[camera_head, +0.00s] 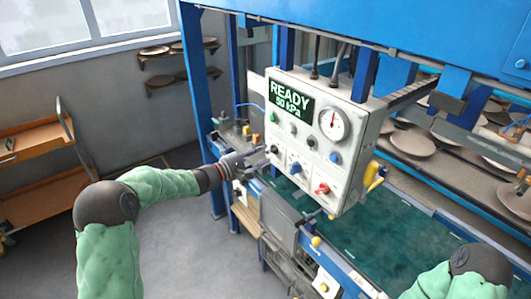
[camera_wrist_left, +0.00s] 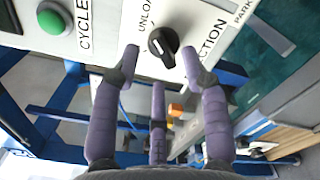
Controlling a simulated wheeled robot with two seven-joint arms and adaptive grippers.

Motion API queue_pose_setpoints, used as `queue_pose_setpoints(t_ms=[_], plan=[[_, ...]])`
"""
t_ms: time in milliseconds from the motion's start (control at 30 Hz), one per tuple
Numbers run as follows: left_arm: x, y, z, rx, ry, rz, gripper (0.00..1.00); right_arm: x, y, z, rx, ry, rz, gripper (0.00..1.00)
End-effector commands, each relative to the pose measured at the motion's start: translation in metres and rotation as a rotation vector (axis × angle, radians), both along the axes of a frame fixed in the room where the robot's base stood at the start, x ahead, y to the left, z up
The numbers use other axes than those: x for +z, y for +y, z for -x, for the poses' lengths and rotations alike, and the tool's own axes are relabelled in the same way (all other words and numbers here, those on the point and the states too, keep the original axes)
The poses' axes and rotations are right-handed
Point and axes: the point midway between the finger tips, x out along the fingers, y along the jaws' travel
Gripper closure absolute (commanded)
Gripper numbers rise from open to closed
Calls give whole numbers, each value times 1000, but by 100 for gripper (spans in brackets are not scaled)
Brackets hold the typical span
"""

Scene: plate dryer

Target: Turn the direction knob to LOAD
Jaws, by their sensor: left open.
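The direction knob (camera_wrist_left: 163,44) is a round black knob with a white mark, seen in the left wrist view on a white panel. The word UNLOAD reads just above it and the end of the word DIRECTION to its right; no separate LOAD label is readable. My left gripper (camera_wrist_left: 160,62) is open, its purple fingers on either side of the knob, with nothing visibly held. Whether the fingers touch the knob I cannot tell. In the head view my left gripper (camera_head: 264,158) is at the control panel's (camera_head: 308,162) lower left. My right gripper is out of view.
A green button (camera_wrist_left: 54,20) labelled CYCLE is left of the knob. The panel also carries a READY display (camera_head: 291,97), a gauge (camera_head: 334,124) and a red knob (camera_head: 321,188). Blue posts and a teal surface (camera_head: 390,229) surround it. Open floor lies at left.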

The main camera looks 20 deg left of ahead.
Motion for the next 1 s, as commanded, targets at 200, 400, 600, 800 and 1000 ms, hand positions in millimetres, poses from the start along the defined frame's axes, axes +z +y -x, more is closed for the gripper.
queue_pose_setpoints(t_ms=[200,400,600,800,1000], plan=[[-1,-14,-18,-1,1,-1,55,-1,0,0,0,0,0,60],[0,-17,-22,1,1,0,55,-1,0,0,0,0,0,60],[0,-17,-21,0,1,-1,61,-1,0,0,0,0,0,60],[-1,-17,-21,0,1,-1,100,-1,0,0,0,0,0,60],[-1,-17,-21,0,5,4,100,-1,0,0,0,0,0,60]])
